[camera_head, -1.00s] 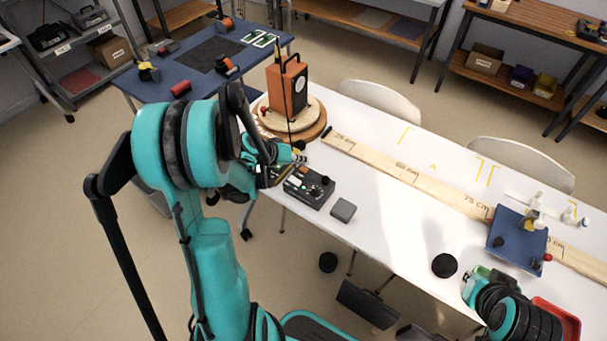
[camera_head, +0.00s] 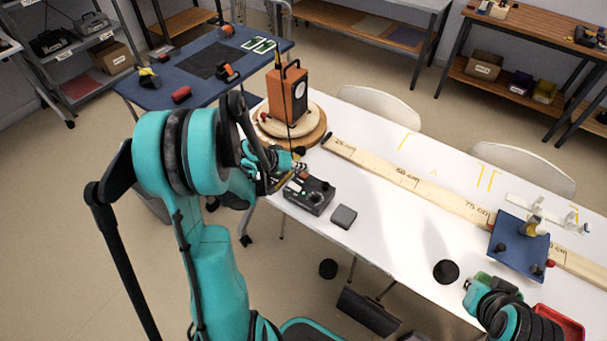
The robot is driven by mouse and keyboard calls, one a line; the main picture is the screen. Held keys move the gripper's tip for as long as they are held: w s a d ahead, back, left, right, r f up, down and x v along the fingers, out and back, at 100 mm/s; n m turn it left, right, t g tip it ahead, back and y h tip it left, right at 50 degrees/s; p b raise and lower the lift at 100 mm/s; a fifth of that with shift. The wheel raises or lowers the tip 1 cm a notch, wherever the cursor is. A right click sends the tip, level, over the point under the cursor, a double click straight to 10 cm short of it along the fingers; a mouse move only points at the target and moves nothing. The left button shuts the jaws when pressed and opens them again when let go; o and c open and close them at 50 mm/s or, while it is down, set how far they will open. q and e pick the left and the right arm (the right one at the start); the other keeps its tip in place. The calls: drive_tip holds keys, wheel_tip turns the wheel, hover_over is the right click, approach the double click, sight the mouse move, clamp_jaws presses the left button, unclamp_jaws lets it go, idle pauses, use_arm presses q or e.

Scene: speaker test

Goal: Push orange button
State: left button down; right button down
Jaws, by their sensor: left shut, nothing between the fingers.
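A dark control box (camera_head: 316,198) with small knobs and a light label lies near the front edge of the white table. I cannot make out an orange button on it; its back left part is partly covered by my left gripper. My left gripper (camera_head: 297,173) is shut and empty, at the back left corner of the box. I cannot tell whether it touches the box. An orange speaker (camera_head: 279,92) stands upright on a round wooden base (camera_head: 316,127) behind the gripper. My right gripper (camera_head: 478,288) is at the lower right, far from the box; its fingers are unclear.
A small grey block (camera_head: 344,217) lies right of the box. A wooden ruler board (camera_head: 400,182) runs along the white table (camera_head: 395,235). A blue plate (camera_head: 511,245) with small parts and a black disc (camera_head: 446,271) are at right. A blue table (camera_head: 150,97) stands behind.

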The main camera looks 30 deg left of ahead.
sight(302, 176)
use_arm(q)
drive_tip(key=shift+f, duration=0.1)
idle(0.4)
drive_tip(key=shift+f+b, duration=0.35)
drive_tip(key=shift+b, duration=0.15)
drive_tip(key=shift+f+b, duration=0.5)
idle(0.4)
drive_tip(key=shift+r, duration=0.1)
drive_tip(key=shift+r+p, duration=0.7)
drive_tip(key=shift+r, duration=0.2)
drive_tip(key=shift+r, duration=0.1)
wheel_tip(302, 176, up, 6)
drive_tip(key=p, duration=0.4)
